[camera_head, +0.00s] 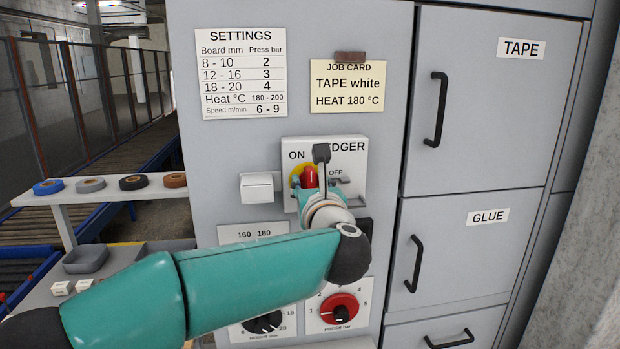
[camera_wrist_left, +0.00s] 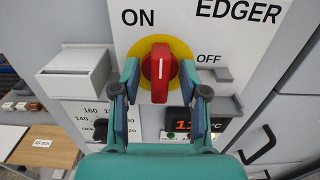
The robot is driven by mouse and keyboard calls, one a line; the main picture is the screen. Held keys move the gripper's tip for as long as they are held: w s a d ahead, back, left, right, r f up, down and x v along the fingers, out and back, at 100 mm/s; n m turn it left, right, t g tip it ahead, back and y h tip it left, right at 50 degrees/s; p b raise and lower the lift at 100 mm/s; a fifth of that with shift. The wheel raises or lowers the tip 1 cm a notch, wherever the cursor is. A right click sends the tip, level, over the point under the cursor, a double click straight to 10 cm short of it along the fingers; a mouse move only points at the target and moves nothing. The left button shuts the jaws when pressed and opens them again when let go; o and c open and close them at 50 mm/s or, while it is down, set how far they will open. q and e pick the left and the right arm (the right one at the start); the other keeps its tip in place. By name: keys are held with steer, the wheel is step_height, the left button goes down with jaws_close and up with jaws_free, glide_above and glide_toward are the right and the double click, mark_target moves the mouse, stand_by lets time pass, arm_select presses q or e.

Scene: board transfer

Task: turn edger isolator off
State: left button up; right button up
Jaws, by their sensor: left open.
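The edger isolator is a red rotary handle (camera_wrist_left: 160,78) on a yellow disc, on a pale plate marked ON, OFF and EDGER. In the left wrist view the handle stands upright, its white mark vertical, on the ON side. In the head view the red handle (camera_head: 309,177) is partly hidden by my gripper. My left gripper (camera_wrist_left: 160,88) is open, with one finger on each side of the handle and small gaps visible. It also shows in front of the plate in the head view (camera_head: 318,178). My right gripper is not in view.
A white box (camera_head: 257,187) juts out left of the plate. A small grey tab (camera_wrist_left: 214,74) sits under OFF. A black dial (camera_head: 264,322) and a red pressure dial (camera_head: 338,310) are below. Cabinet doors with black handles (camera_head: 436,110) are at the right. Tape rolls (camera_head: 90,185) lie on a shelf.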

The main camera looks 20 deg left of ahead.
arm_select(q)
steer(key=shift+w, duration=0.1)
jaws_close()
